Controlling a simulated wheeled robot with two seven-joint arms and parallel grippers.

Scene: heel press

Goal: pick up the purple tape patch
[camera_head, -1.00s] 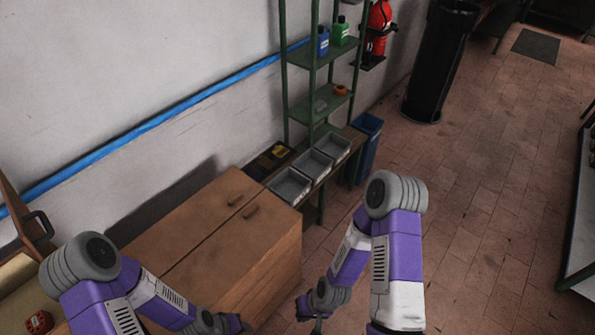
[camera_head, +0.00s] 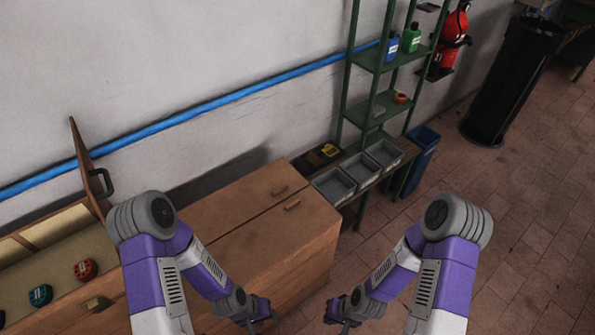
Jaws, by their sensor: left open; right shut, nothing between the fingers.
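I do not see a purple tape patch in the head view. My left gripper (camera_head: 250,323) is low in the picture, in front of the wooden cabinet, with its jaws open. My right gripper (camera_head: 346,324) is a little to the right of it, above the floor by the cabinet's right side, shut with nothing between its fingers. The fingertips of both are small and partly hidden at the lower edge.
A wooden cabinet (camera_head: 255,233) stands against the wall. At left, an open compartment holds a red round item (camera_head: 85,268) and a green one (camera_head: 40,295). Grey bins (camera_head: 333,187) stand beside a green shelf (camera_head: 372,110).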

